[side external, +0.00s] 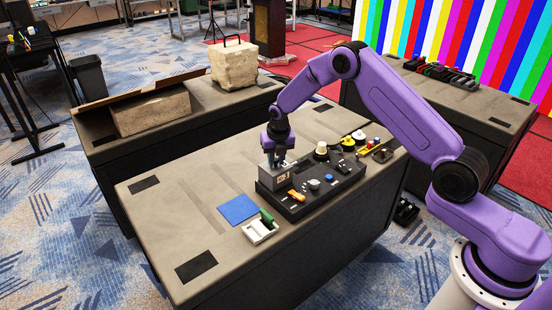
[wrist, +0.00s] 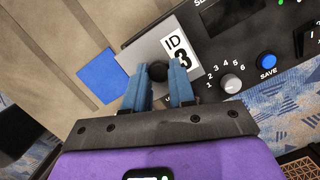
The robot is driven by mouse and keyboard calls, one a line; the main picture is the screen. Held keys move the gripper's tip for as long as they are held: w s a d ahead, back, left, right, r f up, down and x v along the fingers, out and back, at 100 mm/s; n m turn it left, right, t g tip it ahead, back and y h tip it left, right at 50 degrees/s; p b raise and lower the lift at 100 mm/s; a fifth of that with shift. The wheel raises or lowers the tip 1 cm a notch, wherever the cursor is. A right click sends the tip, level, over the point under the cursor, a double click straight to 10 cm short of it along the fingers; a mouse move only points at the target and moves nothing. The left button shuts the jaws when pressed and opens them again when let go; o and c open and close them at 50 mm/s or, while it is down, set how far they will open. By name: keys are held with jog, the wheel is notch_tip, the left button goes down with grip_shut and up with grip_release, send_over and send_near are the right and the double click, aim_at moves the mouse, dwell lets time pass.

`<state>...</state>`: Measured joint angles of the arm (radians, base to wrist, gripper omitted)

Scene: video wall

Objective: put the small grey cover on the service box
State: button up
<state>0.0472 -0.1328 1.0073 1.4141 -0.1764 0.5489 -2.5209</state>
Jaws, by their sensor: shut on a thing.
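A grey box-shaped thing (side external: 277,182) with a white "ID 3" label stands at the left end of a black control panel. My gripper (side external: 274,158) is right above it, pointing down. In the wrist view, my gripper's blue fingers (wrist: 160,85) are shut around a round black knob (wrist: 158,71) on the grey cover (wrist: 138,58). The "ID 3" label (wrist: 178,58) shows just right of the knob. The service box seems to be the grey body under the cover; I cannot tell whether cover and box touch.
The black panel (side external: 322,193) carries knobs, a blue button (side external: 329,177) and an orange piece (side external: 296,196). A blue square (side external: 238,209) and a white tray (side external: 257,235) with a green item (side external: 266,216) lie in front-left. The table's left part is clear.

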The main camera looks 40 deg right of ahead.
jog(key=shift+f, duration=0.15)
dwell(0.5)
jog(key=o, duration=1.1)
jog(key=shift+r, duration=4.05)
